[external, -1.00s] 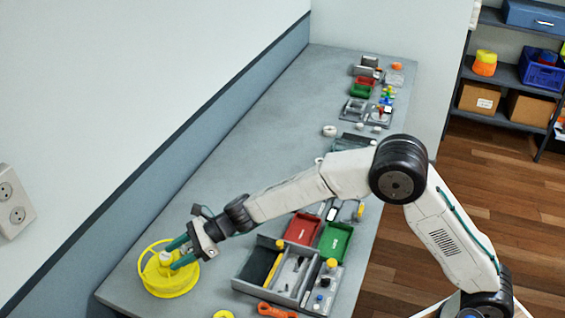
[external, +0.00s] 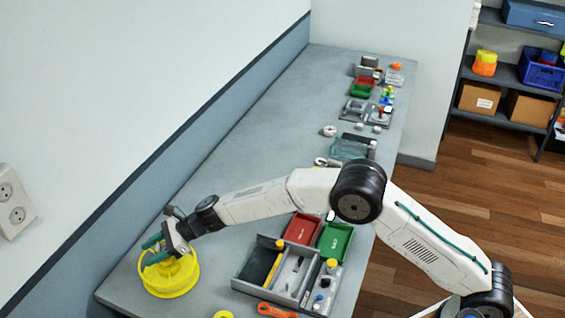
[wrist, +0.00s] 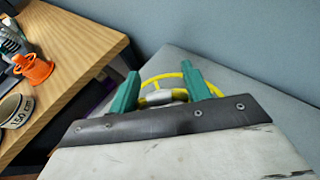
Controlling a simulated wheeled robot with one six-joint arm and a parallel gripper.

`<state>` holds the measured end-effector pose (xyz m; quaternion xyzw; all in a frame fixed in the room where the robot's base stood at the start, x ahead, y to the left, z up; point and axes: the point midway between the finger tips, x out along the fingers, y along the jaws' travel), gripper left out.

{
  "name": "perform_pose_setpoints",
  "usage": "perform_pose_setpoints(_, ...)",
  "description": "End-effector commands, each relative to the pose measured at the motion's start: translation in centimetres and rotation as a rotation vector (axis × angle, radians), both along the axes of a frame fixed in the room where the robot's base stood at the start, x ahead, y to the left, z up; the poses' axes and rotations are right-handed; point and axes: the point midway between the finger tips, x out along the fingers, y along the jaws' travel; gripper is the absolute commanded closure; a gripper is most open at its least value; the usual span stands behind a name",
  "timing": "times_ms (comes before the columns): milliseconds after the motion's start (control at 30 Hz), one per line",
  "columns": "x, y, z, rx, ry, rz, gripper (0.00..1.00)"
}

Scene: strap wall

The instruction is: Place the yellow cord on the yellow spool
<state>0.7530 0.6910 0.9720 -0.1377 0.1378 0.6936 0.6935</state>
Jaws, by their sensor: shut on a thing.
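The yellow spool (external: 177,284) lies on the near left end of the grey bench in the external view. My gripper (external: 148,256) is over the spool's left and far side, its green fingers shut on the yellow cord. The cord and spool share one colour, so I cannot clearly separate them or tell whether the cord rests on the spool. In the wrist view, yellow curved parts (wrist: 160,78) show between and behind the fingers (wrist: 162,90). A whitish rounded piece with yellow beside it also shows between them; the jaw body hides what lies below.
A grey sorting tray (external: 262,287) stands right of the spool, with a red bin (external: 303,229) and a green bin (external: 335,242) behind it. An orange tool (external: 276,311) and a yellow ring (external: 223,315) lie at the front. The bench's left middle is clear beside the wall.

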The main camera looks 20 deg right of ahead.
Motion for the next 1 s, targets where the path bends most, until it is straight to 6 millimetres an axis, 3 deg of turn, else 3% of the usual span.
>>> perform_pose_setpoints(167,0.0,0.0,-0.3,-0.001,0.0,0.0,0.75)
perform_pose_setpoints(200,0.0,0.0,-0.4,-0.001,0.0,0.0,0.47)
perform_pose_setpoints(267,0.0,0.0,-0.3,-0.001,0.0,0.0,0.3)
perform_pose_setpoints(667,0.0,-0.5,0.3,0.0,0.0,-0.001,0.3)
perform_pose_setpoints(1000,0.1,-6.8,2.9,0.0,-0.001,-0.002,0.3)
